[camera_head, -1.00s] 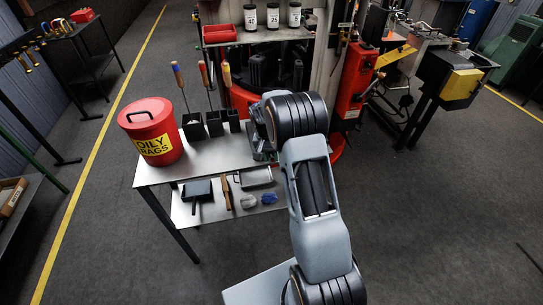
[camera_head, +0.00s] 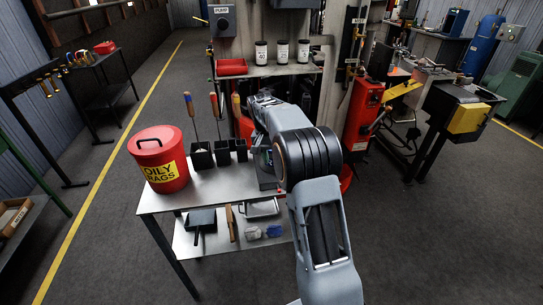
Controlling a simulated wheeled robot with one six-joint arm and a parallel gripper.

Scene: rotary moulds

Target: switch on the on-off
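No part is clearly marked as the on-off in this view. A grey control box (camera_head: 222,21) with a dark round knob and a small label, too small to read surely, is mounted at the top. A tall red box (camera_head: 364,117) with small dark fittings stands right of my arm; I cannot tell whether either holds the on-off. My arm reaches up from the bottom over the right end of the small metal table (camera_head: 160,199). My gripper's fingers do not show; the arm's own links hide that end.
A red oily-rags can (camera_head: 160,159), black holders (camera_head: 201,155) with upright tools, and a lower shelf (camera_head: 190,244) of hand tools occupy the table. The floor (camera_head: 440,250) at right is clear.

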